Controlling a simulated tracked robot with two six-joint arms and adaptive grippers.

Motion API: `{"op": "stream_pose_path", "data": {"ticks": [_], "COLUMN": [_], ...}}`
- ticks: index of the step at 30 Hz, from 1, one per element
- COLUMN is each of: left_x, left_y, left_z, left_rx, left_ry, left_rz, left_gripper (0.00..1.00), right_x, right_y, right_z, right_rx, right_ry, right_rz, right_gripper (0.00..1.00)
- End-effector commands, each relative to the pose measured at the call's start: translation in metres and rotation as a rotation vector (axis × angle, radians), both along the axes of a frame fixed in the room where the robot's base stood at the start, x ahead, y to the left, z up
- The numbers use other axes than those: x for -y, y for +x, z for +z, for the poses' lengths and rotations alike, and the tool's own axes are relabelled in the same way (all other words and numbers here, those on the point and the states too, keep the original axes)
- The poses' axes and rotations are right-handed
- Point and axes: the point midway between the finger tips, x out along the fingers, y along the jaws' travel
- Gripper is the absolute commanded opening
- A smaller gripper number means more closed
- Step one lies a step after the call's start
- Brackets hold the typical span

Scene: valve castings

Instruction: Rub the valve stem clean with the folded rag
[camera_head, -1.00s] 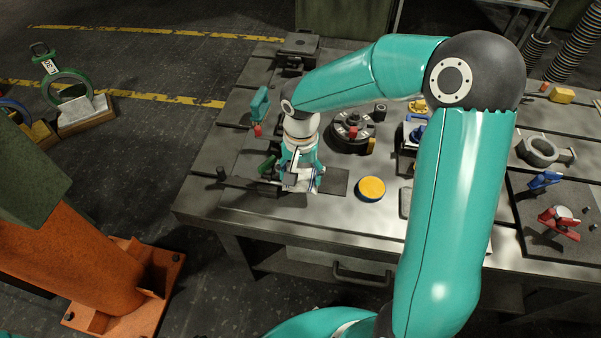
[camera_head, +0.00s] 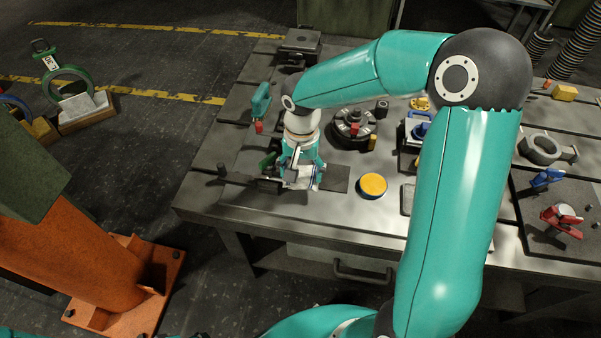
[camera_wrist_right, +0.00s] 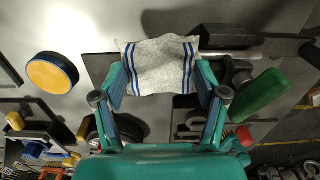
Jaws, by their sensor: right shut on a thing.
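My right gripper (camera_head: 300,172) points down over the left part of the bench. It is shut on the folded rag (camera_head: 306,178), which is white with blue stripes. In the right wrist view the rag (camera_wrist_right: 160,66) spans between the two fingers (camera_wrist_right: 160,88). A pale metal rod, seemingly the valve stem (camera_wrist_right: 228,54), comes out from beside the rag and runs right to a dark block (camera_wrist_right: 278,46). The rag overlaps the rod's line; whether it presses on it I cannot tell. My left gripper is not in view.
A yellow disc (camera_head: 373,185) lies right of the gripper. A green handle (camera_wrist_right: 262,96) is close beside the right finger in the wrist view. A round dark fixture (camera_head: 354,126) stands behind. A teal clamp (camera_head: 261,102) stands at the left. The bench front is clear.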

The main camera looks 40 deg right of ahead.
Motion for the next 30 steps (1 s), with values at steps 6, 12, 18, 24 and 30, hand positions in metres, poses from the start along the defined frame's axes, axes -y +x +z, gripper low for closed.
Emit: {"op": "stream_pose_path", "data": {"ticks": [6, 12, 18, 24, 30], "left_x": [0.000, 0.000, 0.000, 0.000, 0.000], "left_y": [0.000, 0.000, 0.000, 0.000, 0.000], "left_z": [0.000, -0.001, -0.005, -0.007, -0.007], "left_rx": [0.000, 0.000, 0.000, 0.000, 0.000], "left_ry": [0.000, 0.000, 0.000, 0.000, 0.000], "left_rz": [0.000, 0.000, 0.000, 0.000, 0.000], "left_gripper": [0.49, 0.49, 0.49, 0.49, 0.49], "right_x": [0.002, 0.002, -0.006, -0.011, -0.011], "right_y": [0.001, 0.001, -0.006, -0.011, -0.011], "right_z": [-0.001, -0.001, -0.001, 0.001, 0.001], "right_rx": [-0.001, -0.002, 0.000, -0.001, -0.001], "right_ry": [0.000, -0.001, 0.000, -0.001, -0.001], "right_rz": [0.000, 0.001, 0.003, 0.001, 0.000], "right_gripper": [0.44, 0.44, 0.44, 0.44, 0.44]}}
